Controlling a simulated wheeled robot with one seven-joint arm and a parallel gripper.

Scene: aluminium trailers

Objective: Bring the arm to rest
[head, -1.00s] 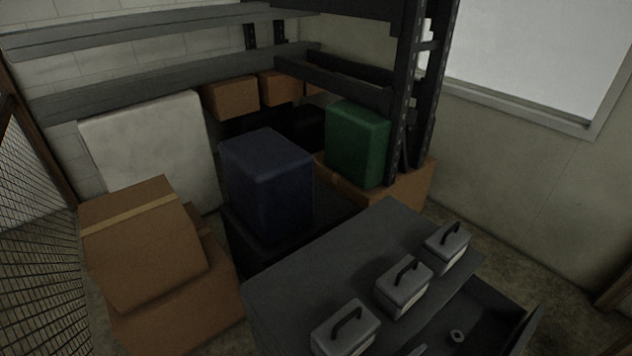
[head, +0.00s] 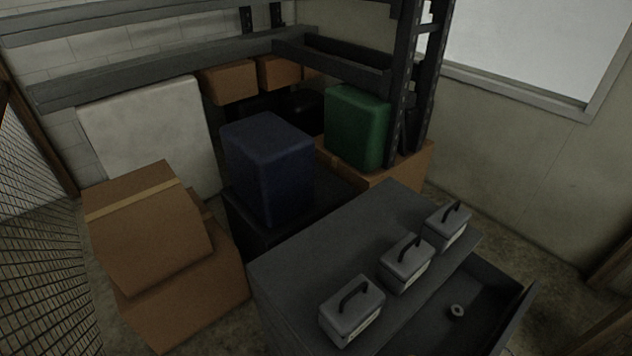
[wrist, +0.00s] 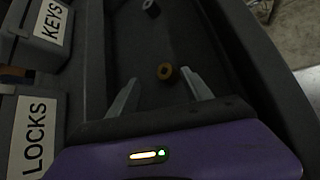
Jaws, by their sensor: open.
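My gripper (wrist: 160,92) shows in the wrist view with its two grey fingers spread apart and nothing between them. Its purple body fills the bottom of that view. The fingers point into an open dark drawer (wrist: 118,40). A small round ring-like piece (wrist: 165,71) lies in the drawer just beyond the fingertips, and a second small piece (wrist: 150,7) lies farther off. In the head view the arm and gripper do not show; the open drawer (head: 485,290) there holds one visible ring-like piece (head: 457,311).
Three grey handled boxes (head: 352,308) stand on the cabinet top (head: 330,240); the wrist view shows labels KEYS (wrist: 50,22) and LOCKS (wrist: 35,135). Behind are a blue case (head: 268,170), a green case (head: 357,127) and cardboard boxes (head: 150,225). Wire mesh (head: 40,260) lines the left.

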